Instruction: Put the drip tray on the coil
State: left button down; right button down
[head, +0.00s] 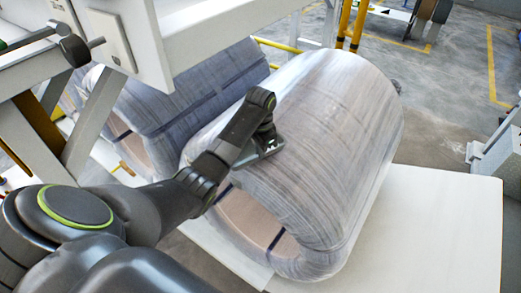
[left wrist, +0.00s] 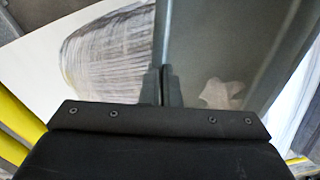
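The coil (head: 320,130) is a large roll in wrinkled, clear-grey wrap, lying on its side on a pale platform. It shows smaller in the left wrist view (left wrist: 115,45). My left gripper (head: 264,149) is in front of the coil's upper left part in the head view; I cannot tell whether anything touches the coil. In the left wrist view, its fingers (left wrist: 163,87) are closed on the edge of a smooth grey panel, which looks like the drip tray (left wrist: 235,45). In the head view the tray is mostly hidden behind my gripper. My right gripper is not in view.
A second wrapped coil (head: 185,95) lies close on the left. A white frame (head: 215,35) stands above it at the upper left. The pale platform (head: 440,220) is bare at the right. Yellow posts (head: 357,25) stand behind.

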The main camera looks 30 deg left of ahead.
pick_arm(q)
jog(key=shift+w+f, duration=0.1)
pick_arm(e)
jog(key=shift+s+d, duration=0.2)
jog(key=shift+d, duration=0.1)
pick_arm(q)
jog(key=c, duration=1.7)
grip_release()
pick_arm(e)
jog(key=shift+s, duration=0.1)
